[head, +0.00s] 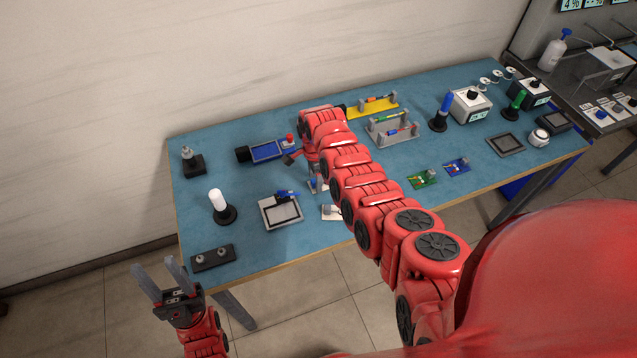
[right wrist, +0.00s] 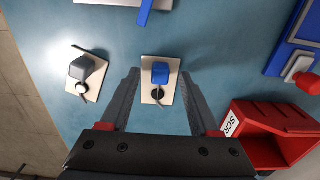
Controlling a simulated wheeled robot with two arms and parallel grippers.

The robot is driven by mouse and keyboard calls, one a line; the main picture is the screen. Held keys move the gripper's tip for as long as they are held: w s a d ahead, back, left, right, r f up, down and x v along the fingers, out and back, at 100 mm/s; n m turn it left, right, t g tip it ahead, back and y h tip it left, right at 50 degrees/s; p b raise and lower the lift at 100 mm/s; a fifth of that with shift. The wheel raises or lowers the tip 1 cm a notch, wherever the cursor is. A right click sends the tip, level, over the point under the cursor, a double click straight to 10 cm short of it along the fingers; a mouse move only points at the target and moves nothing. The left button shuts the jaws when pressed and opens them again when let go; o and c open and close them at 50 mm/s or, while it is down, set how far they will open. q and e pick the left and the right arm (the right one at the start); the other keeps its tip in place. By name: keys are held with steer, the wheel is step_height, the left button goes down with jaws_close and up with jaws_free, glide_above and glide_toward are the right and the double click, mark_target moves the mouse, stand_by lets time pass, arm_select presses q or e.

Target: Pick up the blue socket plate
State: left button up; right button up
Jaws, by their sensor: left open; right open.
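The blue socket plate (right wrist: 148,98) is a small cream plate with a blue socket block and a black round part, lying on the blue table mat in the right wrist view. My right gripper (right wrist: 160,77) is open, its two fingers apart on either side of the plate in the picture. I cannot tell how far above the mat the tips are. In the head view the blue socket plate (head: 314,186) is partly hidden by my right arm. My left gripper (head: 154,263) is open and empty, in front of the table's near left corner.
A similar plate with a grey socket (right wrist: 84,73) lies to the left. A red box (right wrist: 275,125) stands close to the right finger. A blue device with a red knob (right wrist: 298,40) is at the upper right. A framed panel with a blue tool (head: 281,213) lies nearby.

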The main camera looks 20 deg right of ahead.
steer(key=shift+c, duration=0.3)
jaws_close()
steer(key=shift+w+r, duration=0.1)
steer(key=shift+r, duration=0.1)
